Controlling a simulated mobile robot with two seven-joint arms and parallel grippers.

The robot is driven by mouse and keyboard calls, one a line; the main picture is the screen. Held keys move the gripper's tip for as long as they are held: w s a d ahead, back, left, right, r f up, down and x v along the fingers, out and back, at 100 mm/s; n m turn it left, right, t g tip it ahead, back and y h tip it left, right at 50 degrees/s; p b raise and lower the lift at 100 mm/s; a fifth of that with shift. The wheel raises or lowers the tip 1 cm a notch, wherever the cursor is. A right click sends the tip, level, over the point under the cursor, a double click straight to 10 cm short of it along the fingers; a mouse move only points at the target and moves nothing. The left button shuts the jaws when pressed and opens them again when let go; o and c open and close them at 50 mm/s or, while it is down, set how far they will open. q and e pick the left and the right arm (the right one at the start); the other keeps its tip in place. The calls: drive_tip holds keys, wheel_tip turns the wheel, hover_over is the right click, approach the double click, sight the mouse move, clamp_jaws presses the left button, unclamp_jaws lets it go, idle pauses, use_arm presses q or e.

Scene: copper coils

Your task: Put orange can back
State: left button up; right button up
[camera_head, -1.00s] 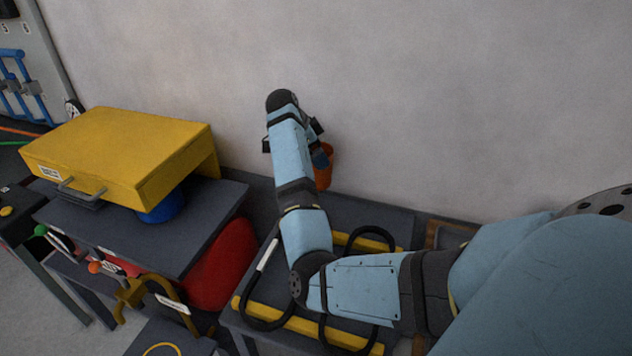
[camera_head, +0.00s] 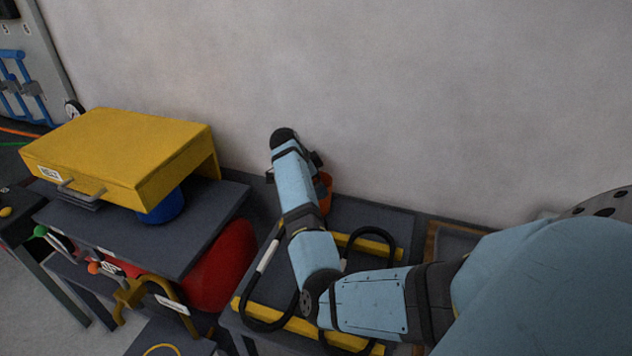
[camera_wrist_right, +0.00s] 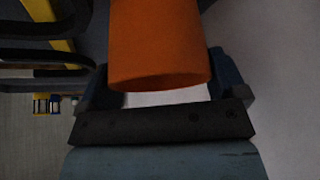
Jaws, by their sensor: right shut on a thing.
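The orange can (camera_head: 325,188) is partly hidden behind my right arm in the head view, low by the wall at the back of the dark bench. In the right wrist view the orange can (camera_wrist_right: 160,45) fills the top middle, between the fingers. My right gripper (camera_wrist_right: 165,90) is shut on it. In the head view the right gripper (camera_head: 318,180) is mostly hidden by its own wrist. Whether the can touches the bench top cannot be told. My left gripper is not in view.
A dark bench (camera_head: 380,222) carries yellow bars (camera_head: 300,325) and black looped hoses (camera_head: 385,240) in front of the can. To the left stands a yellow drawer box (camera_head: 120,150) over a blue round thing (camera_head: 162,208). A red rounded thing (camera_head: 222,265) sits below. The wall (camera_head: 430,90) is close behind.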

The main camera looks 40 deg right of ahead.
drive_tip(key=shift+f, duration=0.15)
drive_tip(key=o, duration=1.3)
drive_tip(key=shift+o, duration=0.2)
drive_tip(key=v, duration=1.2)
